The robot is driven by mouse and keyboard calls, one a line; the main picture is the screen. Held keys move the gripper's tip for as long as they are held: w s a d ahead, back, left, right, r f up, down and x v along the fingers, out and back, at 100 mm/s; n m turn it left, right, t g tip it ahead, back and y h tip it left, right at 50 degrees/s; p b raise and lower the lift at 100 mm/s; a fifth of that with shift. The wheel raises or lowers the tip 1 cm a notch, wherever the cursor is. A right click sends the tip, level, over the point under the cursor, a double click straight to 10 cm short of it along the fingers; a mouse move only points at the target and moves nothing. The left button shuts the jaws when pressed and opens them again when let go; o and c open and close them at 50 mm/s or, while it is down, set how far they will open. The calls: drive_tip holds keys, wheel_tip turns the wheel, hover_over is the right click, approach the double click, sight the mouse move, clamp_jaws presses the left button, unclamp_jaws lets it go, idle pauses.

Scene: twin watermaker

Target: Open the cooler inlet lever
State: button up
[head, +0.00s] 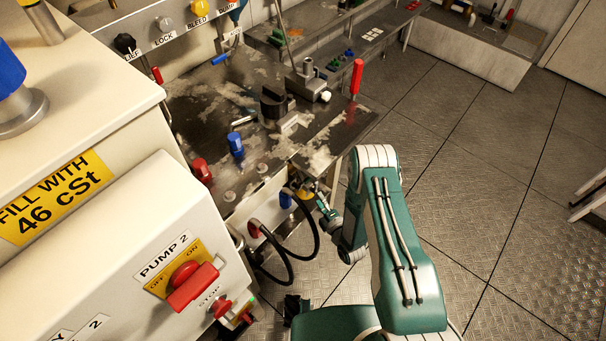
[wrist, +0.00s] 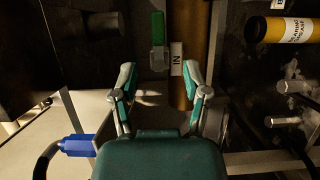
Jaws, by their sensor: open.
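In the wrist view, a green lever (wrist: 158,28) hangs upright at top centre, with a grey block at its lower end. Beside it, a white label reading "IN" (wrist: 176,58) sits on a brown pipe (wrist: 187,22). My gripper (wrist: 160,72) is open and empty. Its two fingers point towards the lever, one to the left and one to the right of it, below it in the picture. No contact shows. In the head view, my gripper (head: 327,212) is small and partly hidden at the bench's front edge; the lever cannot be made out there.
In the wrist view, a blue connector (wrist: 77,146) with a black hose is at lower left, and a yellow-labelled cylinder (wrist: 282,29) at upper right. In the head view, black hoses (head: 312,235) loop beside my gripper, and the Pump 2 box (head: 130,240) stands left.

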sight(309, 180)
drive_tip(key=x, duration=0.9)
drive_tip(key=shift+w+a, duration=0.15)
drive_tip(key=shift+w, duration=0.2)
drive_tip(key=shift+d+r, duration=0.1)
drive_tip(key=shift+d, duration=0.35)
clamp_jaws()
drive_tip(key=shift+a, duration=0.2)
